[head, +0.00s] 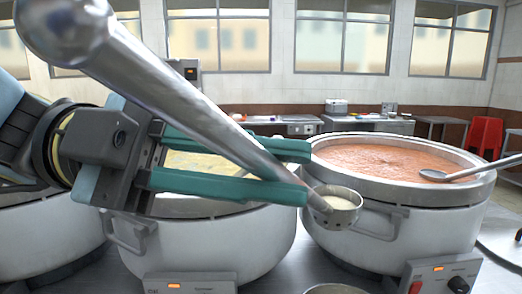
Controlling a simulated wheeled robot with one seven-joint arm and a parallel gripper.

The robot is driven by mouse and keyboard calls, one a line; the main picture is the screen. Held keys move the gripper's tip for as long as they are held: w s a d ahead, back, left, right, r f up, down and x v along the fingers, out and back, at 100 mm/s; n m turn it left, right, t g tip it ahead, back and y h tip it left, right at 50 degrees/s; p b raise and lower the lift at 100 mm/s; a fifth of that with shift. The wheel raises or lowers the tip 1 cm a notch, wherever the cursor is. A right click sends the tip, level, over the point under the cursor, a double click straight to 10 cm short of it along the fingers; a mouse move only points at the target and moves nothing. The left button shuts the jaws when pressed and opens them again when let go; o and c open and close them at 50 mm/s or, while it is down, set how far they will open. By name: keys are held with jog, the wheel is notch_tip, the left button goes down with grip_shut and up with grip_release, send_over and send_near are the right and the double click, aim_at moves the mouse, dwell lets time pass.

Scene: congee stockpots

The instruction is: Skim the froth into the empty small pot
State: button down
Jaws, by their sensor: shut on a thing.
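My gripper (304,172) has teal fingers and is shut on the long metal handle of a ladle (190,105). The handle slants from the upper left, close to the camera, down to the right. A metal rim (335,290) shows at the bottom edge; the rest of that vessel is out of view.
The right stockpot (415,222) holds orange soup, with another ladle (470,171) resting across its rim. A third stockpot (45,240) stands at the left. Burner control boxes with lit orange displays stand in front. Counters and a red chair (485,137) are farther back.

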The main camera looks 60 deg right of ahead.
notch_tip(320, 180, down, 16)
jog(key=b, duration=1.2)
jog(key=shift+f+b, duration=0.2)
jog(key=shift+b, duration=0.15)
jog(key=shift+w+d+r+m+t+y+p, duration=0.1)
jog(key=shift+w+d+m+t+y+p, duration=0.05)
jog(key=shift+m+t+y+p, duration=0.55)
jog(key=shift+w+d+r+m+t+y+p, duration=0.1)
jog(key=shift+m+t+y+p, duration=0.3)
jog(key=shift+y+p, duration=0.45)
jog(key=shift+f, duration=0.1)
jog(key=shift+m, duration=0.3)
